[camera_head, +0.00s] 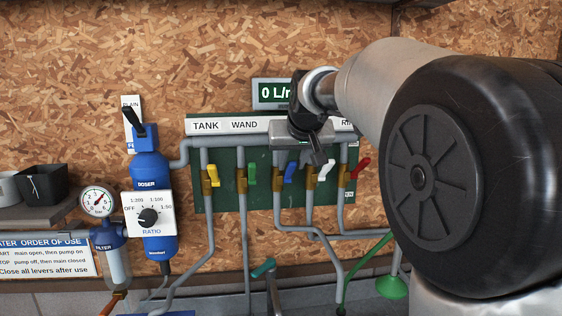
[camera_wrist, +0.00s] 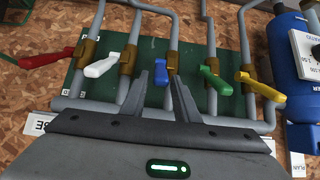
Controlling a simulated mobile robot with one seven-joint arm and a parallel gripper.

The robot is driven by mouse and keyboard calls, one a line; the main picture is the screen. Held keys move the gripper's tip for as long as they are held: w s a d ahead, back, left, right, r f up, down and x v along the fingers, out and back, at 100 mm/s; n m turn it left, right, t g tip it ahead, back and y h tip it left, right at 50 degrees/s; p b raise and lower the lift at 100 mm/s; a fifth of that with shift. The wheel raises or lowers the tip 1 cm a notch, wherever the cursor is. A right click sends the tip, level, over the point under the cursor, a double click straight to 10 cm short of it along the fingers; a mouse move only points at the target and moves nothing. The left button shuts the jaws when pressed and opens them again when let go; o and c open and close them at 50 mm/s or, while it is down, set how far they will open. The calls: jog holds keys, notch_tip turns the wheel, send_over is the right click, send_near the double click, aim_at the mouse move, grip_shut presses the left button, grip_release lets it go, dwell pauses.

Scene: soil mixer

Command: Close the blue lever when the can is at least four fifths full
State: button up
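My gripper (camera_head: 317,156) is in front of the panel, right of the blue lever in the head view. In the wrist view its two fingers (camera_wrist: 167,72) are apart with a narrow gap. I cannot tell whether they touch the lever. The can is not visible in either view. The flow display (camera_head: 270,93) begins with 0 and is partly hidden by my arm.
Yellow (camera_head: 214,175), green (camera_head: 251,173), white (camera_head: 327,166) and red (camera_head: 361,167) levers flank the blue one closely. A blue doser (camera_head: 152,170) with a ratio dial and a pressure gauge (camera_head: 97,201) are at left. A green funnel (camera_head: 392,287) is low at right.

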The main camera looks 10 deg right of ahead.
jog(key=shift+o, duration=0.5)
jog(key=b+v, duration=0.1)
jog(key=v, duration=1.6)
jog(key=shift+r, duration=0.15)
jog(key=shift+s, duration=0.15)
jog(key=s+f+g, duration=0.2)
jog(key=s+f, duration=0.9)
jog(key=f, duration=0.3)
jog(key=s+f+g, duration=0.2)
jog(key=s+f, duration=1)
jog(key=f, duration=0.3)
jog(key=shift+d, duration=0.15)
jog(key=shift+s, duration=0.15)
jog(key=shift+c, duration=0.6)
jog(key=shift+s+f, duration=0.1)
